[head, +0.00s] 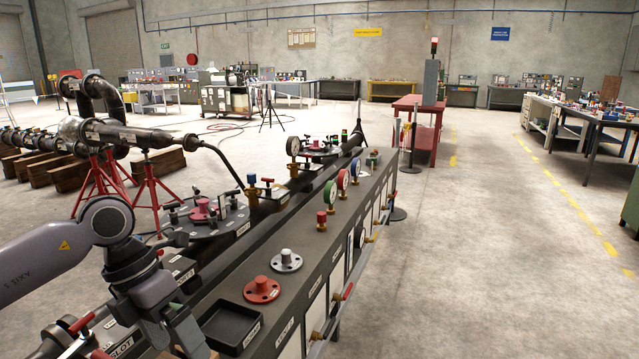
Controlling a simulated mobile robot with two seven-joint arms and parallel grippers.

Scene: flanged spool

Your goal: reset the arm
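My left arm (45,262) comes in from the left, grey with a dark wrist. My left gripper (176,338) points down at the lower left, over the near end of the dark bench, left of a black square tray (232,326). Its fingertips are near the bottom edge of the picture, and I cannot tell whether they are apart or shut, or whether they touch anything. My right arm and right gripper are not in view.
The bench (308,262) carries a red flanged knob (262,289), a silver one (286,260), gauges and valves. A pipe spool (112,133) on red stands is behind at left. A red table (418,125) stands further back. The floor at right is clear.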

